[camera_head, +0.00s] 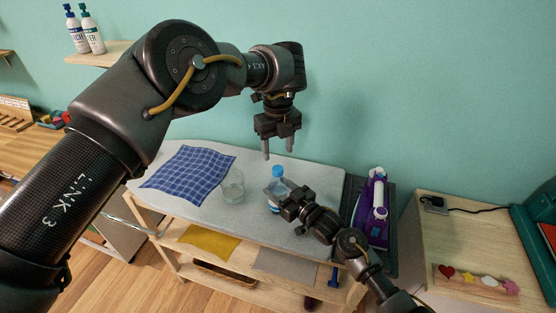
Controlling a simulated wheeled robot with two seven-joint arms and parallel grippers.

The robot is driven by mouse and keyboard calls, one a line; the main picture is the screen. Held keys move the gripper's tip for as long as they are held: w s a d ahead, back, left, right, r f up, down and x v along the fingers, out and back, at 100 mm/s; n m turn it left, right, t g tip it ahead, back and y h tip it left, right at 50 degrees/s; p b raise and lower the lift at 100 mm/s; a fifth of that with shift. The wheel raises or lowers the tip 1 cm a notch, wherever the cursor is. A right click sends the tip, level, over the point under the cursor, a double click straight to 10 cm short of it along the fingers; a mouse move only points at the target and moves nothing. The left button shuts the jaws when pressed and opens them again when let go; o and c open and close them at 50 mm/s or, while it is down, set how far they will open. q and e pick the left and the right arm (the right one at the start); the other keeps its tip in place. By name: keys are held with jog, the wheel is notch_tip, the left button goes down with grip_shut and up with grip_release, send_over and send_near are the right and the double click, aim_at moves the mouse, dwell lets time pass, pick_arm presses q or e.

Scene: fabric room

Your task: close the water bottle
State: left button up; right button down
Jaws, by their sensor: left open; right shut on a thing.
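A clear water bottle (275,192) with a blue cap (278,171) stands upright on the grey ironing board, near its middle. The cap is at the bottle's top; I cannot tell how tightly it sits. My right gripper (283,202) is shut on the bottle's body from the right side and hides part of it. My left gripper (278,152) is open and empty, pointing down above the bottle, with its fingertips a little higher than the cap and apart from it.
A clear glass (232,187) stands left of the bottle, beside a blue checked cloth (188,172). A purple iron (371,212) stands at the board's right end. The grey board (318,181) is bare behind the bottle. A wooden table (455,238) stands at right.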

pick_arm(q)
notch_tip(320, 180, up, 6)
jog(key=shift+f, duration=0.15)
pick_arm(e)
jog(key=shift+c, duration=2.3)
grip_release()
jog(key=shift+s+d+f, duration=0.1)
jog(key=shift+s+d, duration=0.25)
pick_arm(q)
jog(key=shift+f+b, duration=1.15)
pick_arm(e)
jog(key=v, duration=1)
